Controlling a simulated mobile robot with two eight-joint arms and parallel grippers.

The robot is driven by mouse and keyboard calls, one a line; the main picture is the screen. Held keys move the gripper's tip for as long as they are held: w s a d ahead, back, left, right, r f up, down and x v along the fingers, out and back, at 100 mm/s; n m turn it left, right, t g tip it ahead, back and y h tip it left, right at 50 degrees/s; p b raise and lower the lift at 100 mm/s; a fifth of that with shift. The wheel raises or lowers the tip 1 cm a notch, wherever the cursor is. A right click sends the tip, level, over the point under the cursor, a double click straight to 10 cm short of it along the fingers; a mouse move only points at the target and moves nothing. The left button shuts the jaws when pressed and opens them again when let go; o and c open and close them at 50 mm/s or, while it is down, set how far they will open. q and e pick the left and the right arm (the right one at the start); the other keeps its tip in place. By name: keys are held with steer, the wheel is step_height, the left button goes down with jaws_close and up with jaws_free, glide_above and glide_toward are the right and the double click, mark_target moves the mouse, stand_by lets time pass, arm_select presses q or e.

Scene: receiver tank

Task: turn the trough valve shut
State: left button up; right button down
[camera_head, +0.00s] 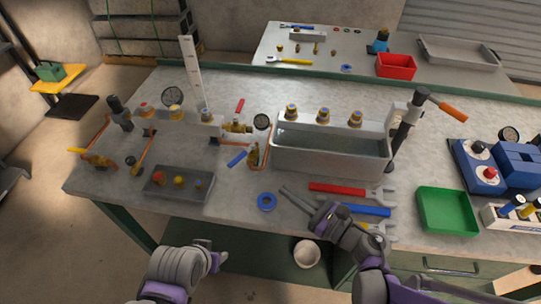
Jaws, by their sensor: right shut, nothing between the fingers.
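The grey metal trough (330,162) stands on the bench right of centre. At its left end is a brass valve (254,156) with copper pipe. A blue lever handle (237,158) lies beside this valve, angled down to the left; I cannot tell how it joins or whether the valve is open. My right gripper (322,215) is shut and empty over the bench's front edge, in front of the trough and apart from the valve. My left gripper (216,259) is low in front of the bench; its fingers are not clear.
A blue ring (267,201), a red wrench (352,189) and a blue wrench (363,210) lie near the front edge. A green tray (447,211) is at right. A grey tray (178,184) with small fittings and a yellow-handled valve (92,157) are at left.

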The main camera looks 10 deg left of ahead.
mark_target(238, 162)
steer(key=shift+a, duration=0.25)
steer(key=x, duration=0.9)
steer(key=p+x, duration=0.1)
steer(key=x, duration=0.3)
steer(key=shift+s+a+r, duration=0.1)
steer(key=shift+s+a, duration=0.05)
steer(key=shift+a, duration=0.2)
steer(key=shift+s+a, duration=0.1)
steer(key=shift+a, duration=0.05)
